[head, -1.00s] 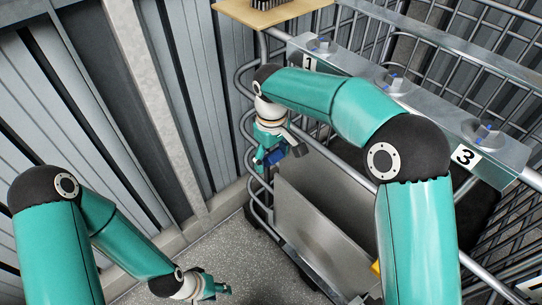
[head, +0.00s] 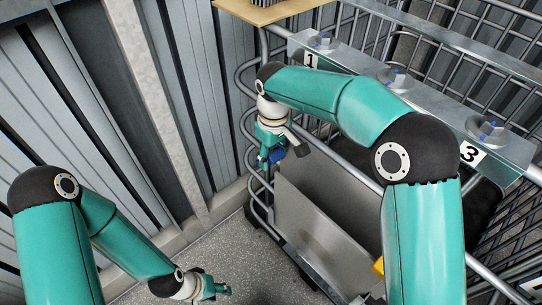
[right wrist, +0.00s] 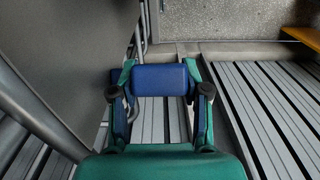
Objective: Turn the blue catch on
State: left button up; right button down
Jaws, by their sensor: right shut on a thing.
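The blue catch (right wrist: 160,79) shows in the right wrist view as a smooth blue block between two green fingers. My right gripper (right wrist: 158,95) is shut on it, with a finger at each end. In the head view the blue catch (head: 276,155) is a small patch, partly covered by my right gripper (head: 271,152), beside the bent grey tubes at the left end of the metal frame. How the catch is mounted is hidden. My left gripper (head: 219,290) hangs low over the speckled floor, away from the catch; its opening is too small to judge.
A metal rail (head: 435,98) carries several round knobs with blue marks and number plates 1 and 3. A grey sheet panel (head: 315,215) stands below my right forearm. A ribbed wall (head: 60,130) is on the left. A wooden board (head: 265,12) sits at the top.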

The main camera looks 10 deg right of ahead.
aim_at(277, 175)
jog(key=f+t+y+b, duration=0.1)
jog(key=b, duration=0.4)
jog(key=s+t+y+b, duration=0.1)
jog(key=t+b, duration=0.1)
jog(key=b, duration=0.3)
jog(key=d+f+t+y+b, duration=0.1)
jog(key=b, duration=0.4)
jog(key=shift+s+f+t+b, duration=0.25)
jog(key=shift+f+t+b, duration=0.05)
jog(key=shift+t+b, duration=0.1)
jog(key=shift+d+r+t+y+b, duration=0.15)
jog(key=shift+t+y+b, duration=0.15)
jog(key=shift+y+b, duration=0.35)
